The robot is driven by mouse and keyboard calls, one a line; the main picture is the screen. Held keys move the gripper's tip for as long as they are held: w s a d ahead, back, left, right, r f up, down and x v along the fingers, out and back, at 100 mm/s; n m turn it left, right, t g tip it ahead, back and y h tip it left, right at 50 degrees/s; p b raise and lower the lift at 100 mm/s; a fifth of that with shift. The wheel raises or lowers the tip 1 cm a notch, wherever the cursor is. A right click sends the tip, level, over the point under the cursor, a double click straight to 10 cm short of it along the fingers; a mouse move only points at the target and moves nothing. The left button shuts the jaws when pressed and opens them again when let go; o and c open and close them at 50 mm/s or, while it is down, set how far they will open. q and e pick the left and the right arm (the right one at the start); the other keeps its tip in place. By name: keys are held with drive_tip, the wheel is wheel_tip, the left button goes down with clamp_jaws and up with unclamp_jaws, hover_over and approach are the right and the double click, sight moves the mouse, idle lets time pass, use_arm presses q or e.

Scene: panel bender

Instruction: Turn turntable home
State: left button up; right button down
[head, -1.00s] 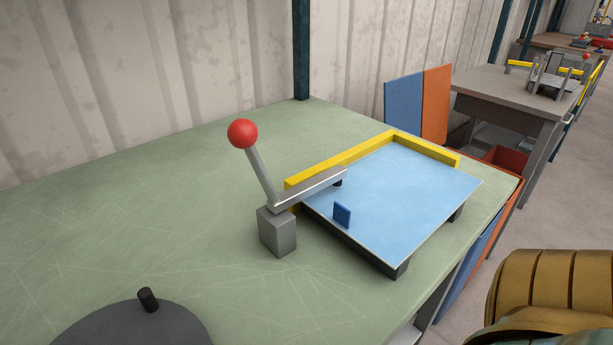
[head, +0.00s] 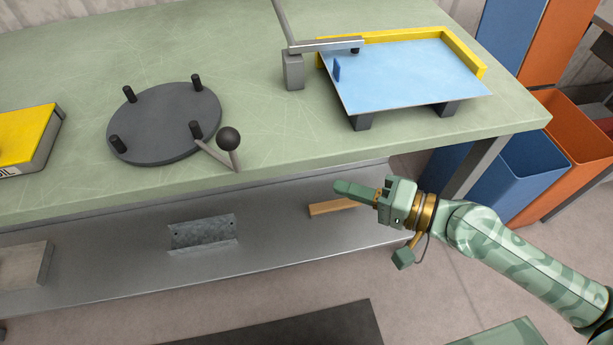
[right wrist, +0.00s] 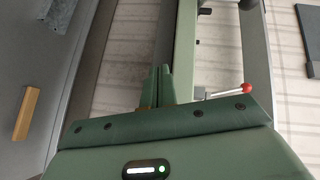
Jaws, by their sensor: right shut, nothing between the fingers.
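The turntable (head: 166,122) is a dark grey disc lying on the green bench top, with several short black pegs standing on it. A bent grey handle with a dark ball knob (head: 229,139) reaches from its right front side to the bench's front edge. My right gripper (head: 355,192) is shut and empty. It is in front of the bench edge, to the right of the turntable and apart from it. In the right wrist view its shut fingers (right wrist: 158,85) show at the middle. My left gripper is not in view.
The blue panel (head: 405,75) with a yellow edge stop and a grey clamp lever stands at the bench's right. A yellow-topped box (head: 22,140) lies left of the turntable. The lower shelf holds a metal bracket (head: 203,233) and a wooden piece (head: 335,207). Blue and orange bins stand at right.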

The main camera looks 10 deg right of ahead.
wheel_tip(320, 180, up, 7)
drive_tip(key=s+a+m+y, duration=0.2)
drive_tip(key=p, duration=0.6)
approach(262, 166)
drive_tip(key=w+a+r, duration=0.1)
drive_tip(key=w, duration=0.1)
drive_tip(key=w+a+r, duration=0.1)
drive_tip(key=a+r, duration=0.1)
drive_tip(key=shift+w+a+r, duration=0.25)
drive_tip(key=shift+w+r, duration=0.05)
drive_tip(key=shift+w, duration=0.1)
drive_tip(key=a+p, duration=0.1)
drive_tip(key=a, duration=0.2)
drive_tip(key=shift+a+f, duration=0.1)
drive_tip(key=shift+a, duration=0.15)
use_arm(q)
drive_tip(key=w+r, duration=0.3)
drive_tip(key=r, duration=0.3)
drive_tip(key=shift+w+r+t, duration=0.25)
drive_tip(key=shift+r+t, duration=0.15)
use_arm(e)
drive_tip(key=shift+s+a+f, duration=0.15)
drive_tip(key=shift+a+f, duration=0.05)
drive_tip(key=shift+a, duration=0.3)
use_arm(q)
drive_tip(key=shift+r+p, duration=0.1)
drive_tip(key=shift+p, duration=0.2)
